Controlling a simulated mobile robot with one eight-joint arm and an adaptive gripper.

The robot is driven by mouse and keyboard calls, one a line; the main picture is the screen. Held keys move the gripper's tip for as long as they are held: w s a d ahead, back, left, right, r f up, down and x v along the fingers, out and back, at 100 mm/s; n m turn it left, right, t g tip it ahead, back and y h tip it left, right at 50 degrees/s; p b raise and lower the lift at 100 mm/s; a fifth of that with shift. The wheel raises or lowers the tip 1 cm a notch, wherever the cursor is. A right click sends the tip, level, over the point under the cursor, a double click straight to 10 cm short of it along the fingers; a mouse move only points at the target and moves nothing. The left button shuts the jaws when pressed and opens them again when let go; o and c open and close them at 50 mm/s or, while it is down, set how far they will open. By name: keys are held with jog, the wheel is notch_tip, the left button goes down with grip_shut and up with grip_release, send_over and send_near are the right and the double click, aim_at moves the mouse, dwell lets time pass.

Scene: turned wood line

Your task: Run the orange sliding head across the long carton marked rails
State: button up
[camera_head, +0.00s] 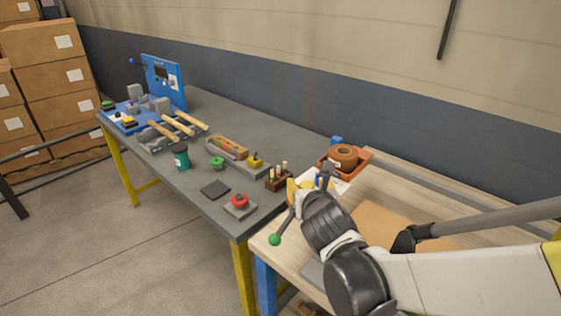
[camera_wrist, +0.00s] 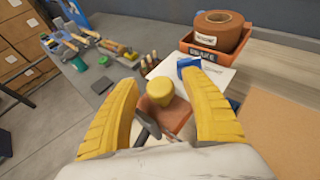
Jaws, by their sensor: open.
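My gripper (camera_wrist: 159,80) is open, with its two yellow fingers spread apart in the wrist view. A yellow knob (camera_wrist: 160,90) shows between the fingers, and I see no contact with it. An orange-brown block (camera_wrist: 180,112) lies just below the knob, partly hidden by my gripper; it may be the orange sliding head, but I cannot tell. A flat tan cardboard surface (camera_wrist: 275,125) lies to the right and also shows in the head view (camera_head: 375,220). No "rails" marking is readable on it, so I cannot tell whether it is the long carton.
An orange tray (camera_wrist: 207,50) with a brown roll (camera_wrist: 221,28) stands beyond my fingers, next to a white sheet (camera_wrist: 165,66). A green-knobbed lever (camera_head: 274,239) stands at the wooden bench's edge. The grey bench (camera_head: 270,140) holds a red button (camera_head: 240,201) and several tools.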

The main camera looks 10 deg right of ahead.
jog(key=shift+w, duration=0.1)
grip_shut()
dwell(0.4)
